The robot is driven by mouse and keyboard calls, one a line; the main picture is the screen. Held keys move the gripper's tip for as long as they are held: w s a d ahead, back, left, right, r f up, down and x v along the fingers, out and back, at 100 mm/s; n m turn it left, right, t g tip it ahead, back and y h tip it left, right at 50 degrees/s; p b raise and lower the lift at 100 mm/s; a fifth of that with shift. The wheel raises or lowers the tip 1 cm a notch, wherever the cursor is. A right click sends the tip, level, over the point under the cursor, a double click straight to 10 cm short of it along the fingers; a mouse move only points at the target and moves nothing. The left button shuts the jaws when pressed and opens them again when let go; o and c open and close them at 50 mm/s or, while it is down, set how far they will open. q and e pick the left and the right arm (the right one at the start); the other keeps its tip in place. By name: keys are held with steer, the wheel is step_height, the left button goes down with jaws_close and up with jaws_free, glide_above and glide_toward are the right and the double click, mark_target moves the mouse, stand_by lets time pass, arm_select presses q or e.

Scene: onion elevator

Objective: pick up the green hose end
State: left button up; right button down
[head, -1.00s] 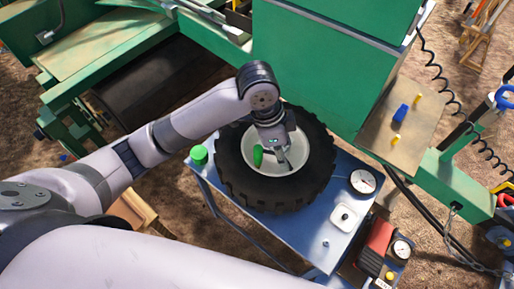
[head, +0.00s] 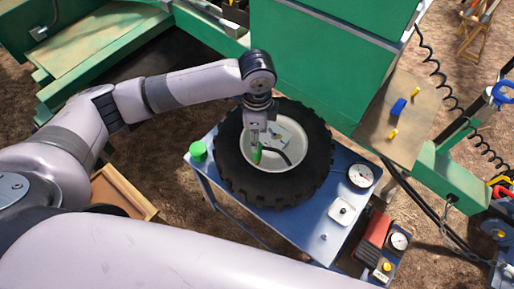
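The green hose end (head: 257,157) stands inside the pale wheel rim of the tyre, left of the rim's middle, and only part of it shows. My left gripper (head: 257,146) points down into the rim, right over the hose end. Its fingers are at the upper part of the hose end and hide some of it. They are too small here to tell whether they are closed on it. A dark curved hose (head: 281,151) lies inside the rim to the right. My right gripper is not in view.
The black tyre (head: 318,165) lies flat on a blue table (head: 300,226). A green-topped round piece (head: 198,150) is at the table's left corner. A gauge (head: 361,176) and a white square piece (head: 342,210) are at the right. Green machinery (head: 325,50) stands close behind.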

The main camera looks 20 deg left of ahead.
arm_select(q)
steer(key=shift+w+f+p, duration=0.15)
steer(key=shift+f+p, duration=0.6)
steer(key=shift+f, duration=2.75)
steer(key=shift+c, duration=0.4)
jaws_close()
